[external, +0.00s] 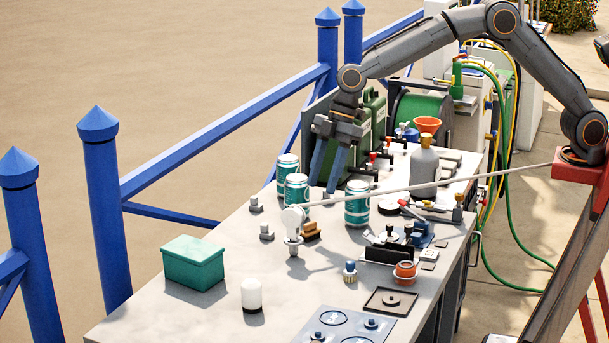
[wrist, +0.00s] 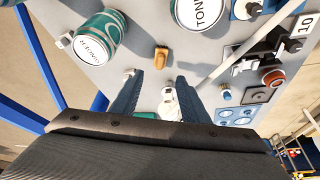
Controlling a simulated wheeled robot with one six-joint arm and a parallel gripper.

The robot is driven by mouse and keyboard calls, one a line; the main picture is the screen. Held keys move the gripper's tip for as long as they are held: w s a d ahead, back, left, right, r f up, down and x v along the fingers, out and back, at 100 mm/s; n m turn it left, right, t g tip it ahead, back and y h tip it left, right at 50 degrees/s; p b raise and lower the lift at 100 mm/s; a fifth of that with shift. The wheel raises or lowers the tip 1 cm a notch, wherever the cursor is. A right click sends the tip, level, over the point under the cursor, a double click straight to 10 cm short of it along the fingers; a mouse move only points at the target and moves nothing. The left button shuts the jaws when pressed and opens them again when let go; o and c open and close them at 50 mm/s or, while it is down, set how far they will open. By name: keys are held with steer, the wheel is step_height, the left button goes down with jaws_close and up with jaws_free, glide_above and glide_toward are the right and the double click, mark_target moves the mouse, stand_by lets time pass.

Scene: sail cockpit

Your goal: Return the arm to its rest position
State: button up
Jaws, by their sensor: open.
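My arm reaches in from the right in the external view, bent over the table, with my gripper (external: 323,188) pointing down above the cans. Its two blue fingers are apart and nothing is between them. In the wrist view my gripper (wrist: 157,82) also shows its fingers spread, with bare grey tabletop and a white fitting (wrist: 170,103) seen between and beyond them. Teal-and-white cans stand below: one to the right (external: 357,204) and two to the left, the nearer one (external: 296,191) in front of the other (external: 287,170). I cannot tell the exact height of the fingertips.
A long thin rod (external: 450,177) slants across the table. A green box (external: 193,263) and a white jar (external: 251,294) stand at the front left. Blue railing (external: 225,125) runs along the left.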

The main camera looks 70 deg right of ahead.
steer(key=s+d+r+m+h+p, duration=0.1)
steer(key=s+d+r+m+p, duration=0.25)
steer(key=d, duration=0.95)
steer(key=s+d+r+m+h+p, duration=0.15)
steer(key=s+d+m, duration=0.25)
steer(key=s+d, duration=0.55)
steer(key=s+d+m+h+p, duration=0.1)
steer(key=s+d+m+p, duration=0.4)
steer(key=s+d, duration=1.3)
steer(key=shift+s+d+m+t, duration=0.2)
steer(key=shift+d+m+t, duration=0.1)
steer(key=shift+d+m, duration=0.4)
steer(key=shift+o, duration=0.6)
steer(key=shift+h, duration=0.25)
